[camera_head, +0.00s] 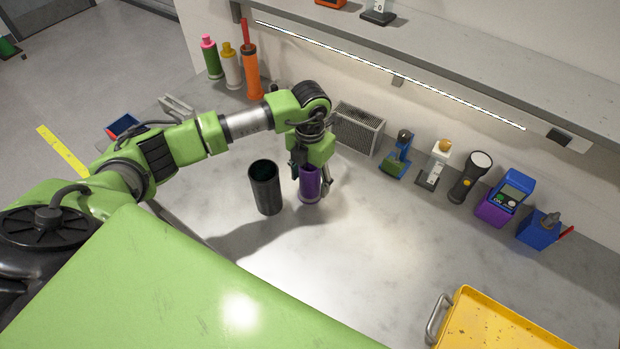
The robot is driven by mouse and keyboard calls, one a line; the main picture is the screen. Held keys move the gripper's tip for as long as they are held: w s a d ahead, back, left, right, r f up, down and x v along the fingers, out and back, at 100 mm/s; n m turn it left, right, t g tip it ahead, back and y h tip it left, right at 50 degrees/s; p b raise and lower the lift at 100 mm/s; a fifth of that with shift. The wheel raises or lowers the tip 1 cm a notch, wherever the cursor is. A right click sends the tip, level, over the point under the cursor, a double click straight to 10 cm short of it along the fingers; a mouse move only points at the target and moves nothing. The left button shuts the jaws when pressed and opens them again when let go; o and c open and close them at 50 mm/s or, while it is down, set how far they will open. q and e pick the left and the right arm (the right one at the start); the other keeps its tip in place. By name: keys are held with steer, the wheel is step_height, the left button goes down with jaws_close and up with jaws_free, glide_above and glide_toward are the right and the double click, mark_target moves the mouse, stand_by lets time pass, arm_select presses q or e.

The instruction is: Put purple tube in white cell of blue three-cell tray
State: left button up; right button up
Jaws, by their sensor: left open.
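The purple tube (309,184) stands upright on the grey worktop, just right of a taller black cup. My left gripper (311,178) reaches down over it from above, its open fingers on either side of the tube. I cannot tell whether the fingers touch it. A blue tray (112,134) lies at the left edge of the worktop. It shows a red area inside, and my left arm hides much of it. I cannot see a white cell. My right gripper is not in view.
The black cup (265,187) stands close to the left gripper. Bottles (252,75), a grey vented box (357,130), a flashlight (470,178) and small devices line the wall. A yellow tray (462,300) sits front right. The middle worktop is clear.

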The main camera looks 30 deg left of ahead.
arm_select(q)
steer(key=c, duration=1.4)
steer(key=shift+r, duration=0.1)
